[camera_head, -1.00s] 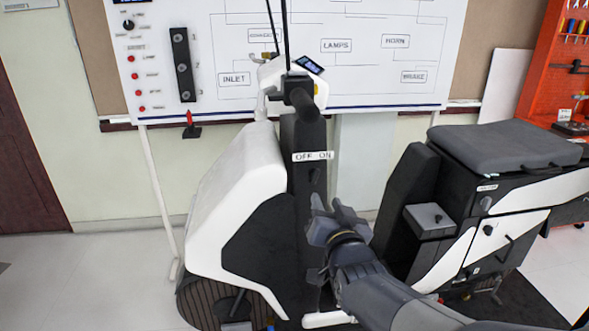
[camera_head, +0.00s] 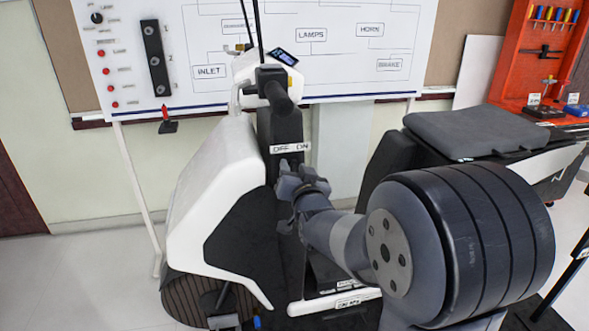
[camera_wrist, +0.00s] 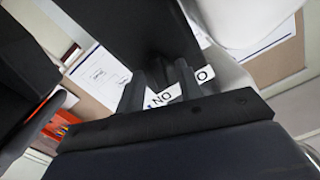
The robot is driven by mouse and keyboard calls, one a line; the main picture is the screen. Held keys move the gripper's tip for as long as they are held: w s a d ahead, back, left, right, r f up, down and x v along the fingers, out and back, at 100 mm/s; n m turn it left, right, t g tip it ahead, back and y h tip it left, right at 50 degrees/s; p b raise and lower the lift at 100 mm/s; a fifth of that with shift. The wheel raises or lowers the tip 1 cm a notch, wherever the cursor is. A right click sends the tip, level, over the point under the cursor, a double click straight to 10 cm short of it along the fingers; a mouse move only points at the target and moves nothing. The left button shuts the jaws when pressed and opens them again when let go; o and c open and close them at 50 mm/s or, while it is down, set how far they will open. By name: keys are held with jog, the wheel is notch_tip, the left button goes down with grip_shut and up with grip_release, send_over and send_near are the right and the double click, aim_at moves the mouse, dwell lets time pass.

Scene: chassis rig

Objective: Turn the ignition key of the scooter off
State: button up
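The scooter (camera_head: 215,190) is white and black, with its front part standing before the wall board. A white OFF ON label (camera_head: 290,148) is on its dark front column. In the wrist view the label (camera_wrist: 162,97) appears upside down and partly covered by my fingers. The ignition key cannot be made out; the area just below the label is hidden by my gripper. My gripper (camera_head: 295,174) is just below the label, close to the column. Its fingers look apart in both views, and the wrist view shows the gripper (camera_wrist: 160,85) with part of the label between them.
A handlebar grip (camera_head: 279,98) sticks out above the label. The wiring board (camera_head: 330,70) stands behind, with an orange tool rack (camera_head: 525,60) at far right. Floor at left is clear.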

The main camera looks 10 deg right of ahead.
jog(key=shift+c, duration=0.2)
jog(key=c, duration=0.7)
jog(key=n+b, duration=0.2)
jog(key=b, duration=0.1)
jog(key=shift+f, duration=0.3)
jog(key=shift+r+n+b, duration=0.1)
jog(key=shift+n+b, duration=0.6)
jog(key=shift+b, duration=0.1)
jog(key=shift+r+n, duration=0.15)
jog(key=shift+n, duration=0.25)
jog(key=o, duration=0.7)
jog(key=shift+o, duration=0.2)
jog(key=shift+s, duration=0.15)
jog(key=s, duration=1)
jog(key=shift+s+b, duration=0.3)
jog(key=shift+b, duration=0.15)
